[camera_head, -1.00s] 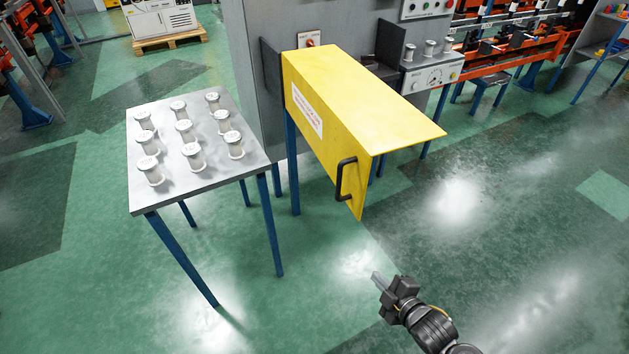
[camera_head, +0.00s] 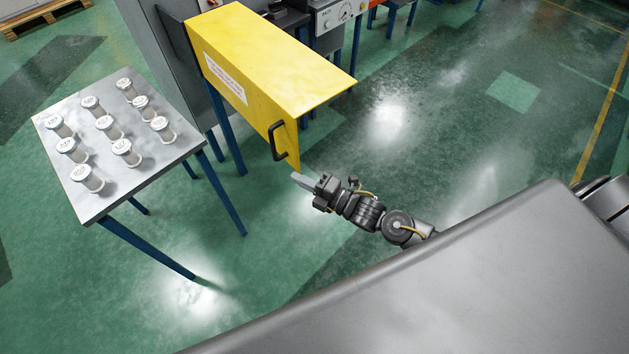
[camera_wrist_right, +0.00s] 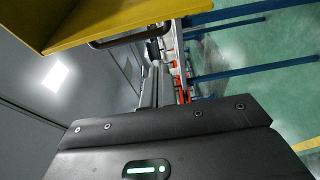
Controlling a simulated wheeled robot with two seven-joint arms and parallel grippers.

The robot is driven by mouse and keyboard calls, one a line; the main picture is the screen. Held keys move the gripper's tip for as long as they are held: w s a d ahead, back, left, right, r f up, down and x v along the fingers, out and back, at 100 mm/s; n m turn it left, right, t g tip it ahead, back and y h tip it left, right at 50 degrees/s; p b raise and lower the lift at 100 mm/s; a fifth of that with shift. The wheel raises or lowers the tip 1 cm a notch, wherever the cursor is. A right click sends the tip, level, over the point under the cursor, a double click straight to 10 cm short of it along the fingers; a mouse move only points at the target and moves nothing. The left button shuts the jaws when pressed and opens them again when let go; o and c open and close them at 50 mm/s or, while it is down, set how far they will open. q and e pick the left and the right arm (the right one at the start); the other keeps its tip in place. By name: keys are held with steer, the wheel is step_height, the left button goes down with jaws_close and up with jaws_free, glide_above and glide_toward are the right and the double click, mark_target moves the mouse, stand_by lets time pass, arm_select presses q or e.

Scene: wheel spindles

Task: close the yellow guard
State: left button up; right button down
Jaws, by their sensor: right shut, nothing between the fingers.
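The yellow guard (camera_head: 262,60) stands out from the grey machine cabinet, with a white label on its side and a black bar handle (camera_head: 278,141) near its outer end. In the right wrist view the yellow guard (camera_wrist_right: 110,18) is at the top left, with its dark handle (camera_wrist_right: 130,38) along its lower edge. My right gripper (camera_head: 297,179) is shut and empty, its fingertips a little below the handle and apart from it in the head view. Its shut fingers (camera_wrist_right: 158,85) also show in the wrist view. My left gripper is not in view.
A grey table (camera_head: 75,202) on blue legs stands left of the guard and carries several white-capped spindles. A control box (camera_head: 338,14) is behind the guard. Green floor is open to the right. My own grey body fills the lower right.

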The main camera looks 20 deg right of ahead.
mark_target(297, 167)
steer(key=w, duration=0.1)
steer(key=w+p, duration=0.2)
steer(key=w, duration=0.1)
steer(key=shift+d, duration=0.25)
steer(key=shift+w+d, duration=0.2)
steer(key=shift+d, duration=0.25)
steer(key=shift+d, duration=0.15)
